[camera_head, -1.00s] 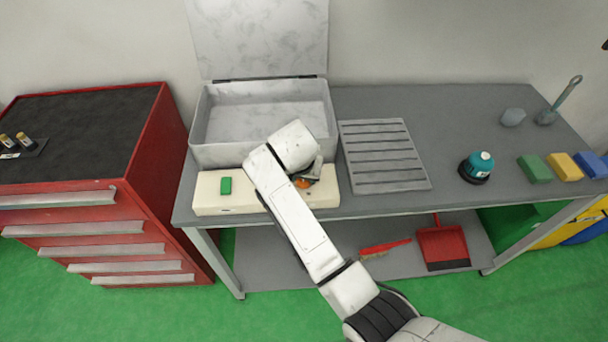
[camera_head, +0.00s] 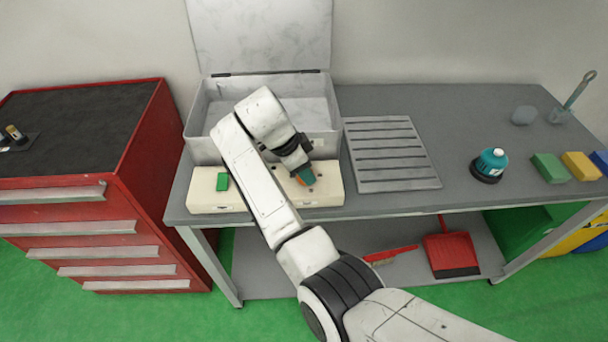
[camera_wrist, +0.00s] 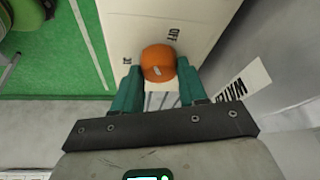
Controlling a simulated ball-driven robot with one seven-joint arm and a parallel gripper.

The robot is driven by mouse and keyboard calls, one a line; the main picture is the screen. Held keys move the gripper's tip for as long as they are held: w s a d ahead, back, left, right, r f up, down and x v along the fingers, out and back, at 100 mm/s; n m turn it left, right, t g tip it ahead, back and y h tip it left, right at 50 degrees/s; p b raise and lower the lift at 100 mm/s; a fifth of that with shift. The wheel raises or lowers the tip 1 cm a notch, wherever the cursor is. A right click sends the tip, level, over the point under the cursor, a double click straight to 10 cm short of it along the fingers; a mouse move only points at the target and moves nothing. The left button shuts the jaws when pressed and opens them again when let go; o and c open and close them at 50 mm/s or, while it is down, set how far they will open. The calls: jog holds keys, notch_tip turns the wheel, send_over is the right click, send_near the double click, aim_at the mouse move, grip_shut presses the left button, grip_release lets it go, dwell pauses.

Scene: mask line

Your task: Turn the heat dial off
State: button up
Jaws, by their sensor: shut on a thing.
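The heat dial (camera_wrist: 158,62) is an orange round knob with a small pale mark, on the top of a cream control box (camera_wrist: 120,25). The word OFF is printed beside it, with another small label on the other side that I cannot read. In the head view a bit of the orange dial (camera_head: 309,176) shows by my gripper (camera_head: 301,172). In the wrist view my gripper (camera_wrist: 158,75) has its teal fingers on either side of the dial, shut on it. Where the dial's mark points is not clear. A green button (camera_head: 222,182) sits on the box's left part.
An open grey lidded basin (camera_head: 200,148) stands right behind the box. A slatted grey rack (camera_head: 392,185) lies to the right. Further right are a teal canister (camera_head: 491,164) and coloured blocks. A red drawer cabinet (camera_head: 140,150) stands left of the bench (camera_head: 450,125).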

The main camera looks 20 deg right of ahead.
jog(key=m+b, duration=0.1)
jog(key=m, duration=0.1)
jog(key=m+g+b, duration=0.1)
jog(key=m+b, duration=0.1)
jog(key=shift+w+f+m+g, duration=0.15)
jog(key=shift+f+m+g, duration=0.05)
jog(key=shift+m+g, duration=0.1)
jog(key=shift+r+m+g+y+b, duration=0.1)
jog(key=shift+m+g+y+b, duration=0.45)
jog(key=shift+m, duration=1.25)
jog(key=o, duration=1)
jog(key=shift+w, duration=0.1)
jog(key=shift+o, duration=0.2)
jog(key=shift+r, duration=0.1)
jog(key=p+v, duration=0.1)
jog(key=v, duration=0.9)
jog(key=shift+w+r+p, duration=0.2)
jog(key=shift+r+p, duration=0.1)
jog(key=shift+a, duration=0.1)
